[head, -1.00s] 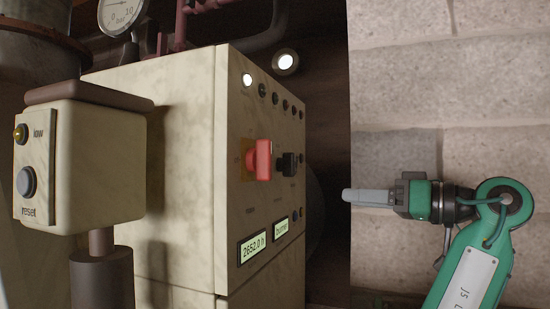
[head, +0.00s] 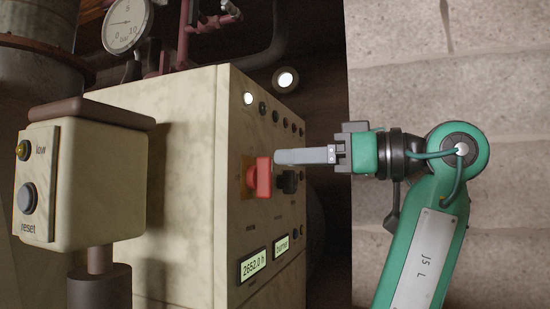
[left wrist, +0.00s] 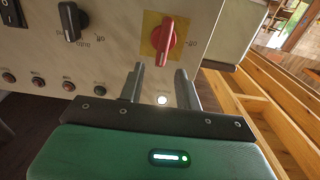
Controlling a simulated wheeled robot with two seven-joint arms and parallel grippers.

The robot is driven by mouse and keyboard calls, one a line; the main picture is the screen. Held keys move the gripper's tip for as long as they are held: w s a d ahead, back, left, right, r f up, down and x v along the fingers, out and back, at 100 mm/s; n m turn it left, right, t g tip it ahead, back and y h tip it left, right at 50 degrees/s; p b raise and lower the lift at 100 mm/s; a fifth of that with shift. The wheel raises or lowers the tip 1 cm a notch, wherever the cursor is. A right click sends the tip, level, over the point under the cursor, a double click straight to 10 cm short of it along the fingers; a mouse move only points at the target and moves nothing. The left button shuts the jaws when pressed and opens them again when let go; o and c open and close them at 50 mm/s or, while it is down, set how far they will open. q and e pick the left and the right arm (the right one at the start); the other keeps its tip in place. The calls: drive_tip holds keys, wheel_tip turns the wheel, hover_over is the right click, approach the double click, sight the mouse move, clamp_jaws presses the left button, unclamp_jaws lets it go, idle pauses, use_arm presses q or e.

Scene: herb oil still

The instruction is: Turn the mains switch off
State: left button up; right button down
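The mains switch is a red handle (head: 264,177) on a yellow plate (head: 247,180), on the front of a cream cabinet. In the left wrist view the red handle (left wrist: 166,42) stands nearly upright in the picture, tilted slightly. My left gripper (head: 280,157) is just in front of the panel, its fingers pointing at the switch area. In the left wrist view its two fingers (left wrist: 160,72) are apart with nothing between them, the handle just beyond the tips. No contact is clear. My right gripper is not in view.
A black knob (head: 288,182) sits close beside the red switch. A row of small lamps (head: 276,144) and two lit displays (head: 253,265) share the cabinet (head: 180,150). A box with a reset button (head: 27,198) stands at left. Wooden slats (left wrist: 270,110) lie at right in the wrist view.

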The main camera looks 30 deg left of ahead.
sight(272, 160)
use_arm(q)
drive_tip(key=x, duration=0.2)
drive_tip(key=shift+a, duration=0.35)
drive_tip(key=shift+s+a, duration=0.2)
drive_tip(key=shift+a, duration=0.4)
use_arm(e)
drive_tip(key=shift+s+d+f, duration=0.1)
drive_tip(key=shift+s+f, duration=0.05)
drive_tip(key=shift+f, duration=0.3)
use_arm(q)
clamp_jaws()
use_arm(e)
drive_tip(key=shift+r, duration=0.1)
